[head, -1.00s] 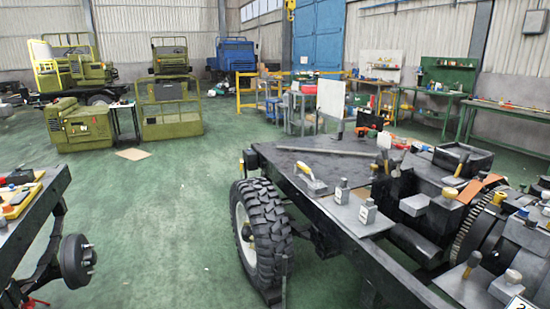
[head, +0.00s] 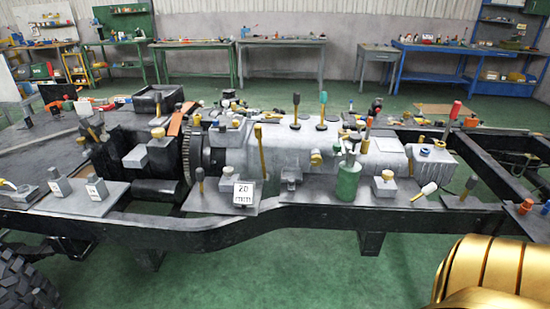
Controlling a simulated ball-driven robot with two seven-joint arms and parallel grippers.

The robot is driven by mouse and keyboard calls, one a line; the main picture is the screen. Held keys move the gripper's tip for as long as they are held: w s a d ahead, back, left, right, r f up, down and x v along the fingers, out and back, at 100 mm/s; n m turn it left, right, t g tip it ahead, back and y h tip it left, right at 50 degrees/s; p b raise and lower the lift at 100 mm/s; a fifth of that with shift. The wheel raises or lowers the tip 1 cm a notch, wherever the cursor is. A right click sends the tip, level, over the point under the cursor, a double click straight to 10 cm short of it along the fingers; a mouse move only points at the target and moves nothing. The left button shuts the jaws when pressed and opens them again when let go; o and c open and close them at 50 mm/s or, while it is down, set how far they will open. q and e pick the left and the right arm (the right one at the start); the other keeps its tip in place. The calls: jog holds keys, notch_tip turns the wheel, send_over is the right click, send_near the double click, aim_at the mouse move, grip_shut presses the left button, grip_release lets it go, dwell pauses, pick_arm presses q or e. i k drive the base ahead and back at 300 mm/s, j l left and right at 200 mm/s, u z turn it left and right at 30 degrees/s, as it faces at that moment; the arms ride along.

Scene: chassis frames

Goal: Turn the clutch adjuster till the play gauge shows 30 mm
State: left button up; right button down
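A small white plate marked 20 (head: 243,193), with smaller lettering I cannot read, stands on a grey plate at the near side of the chassis; it looks like the play gauge. Behind it is a grey gearbox housing (head: 280,150) with a toothed ring (head: 193,154) at its left end. Short dark-knobbed levers stand close to the gauge, one just left of it (head: 200,182) and a taller yellow one behind it (head: 260,145). I cannot tell which part is the clutch adjuster. Neither gripper is in view.
The dark chassis rail (head: 330,215) runs across the front, with green floor (head: 290,270) clear before it. Cluttered workbenches (head: 282,62) line the back wall.

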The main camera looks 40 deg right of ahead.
aim_at(228, 171)
jog(key=j+z, duration=0.1)
jog(key=z, duration=0.3)
jog(key=j+z, duration=0.15)
jog(key=z, duration=0.25)
jog(key=j+z, duration=0.1)
jog(key=z, duration=0.25)
jog(key=k, duration=0.05)
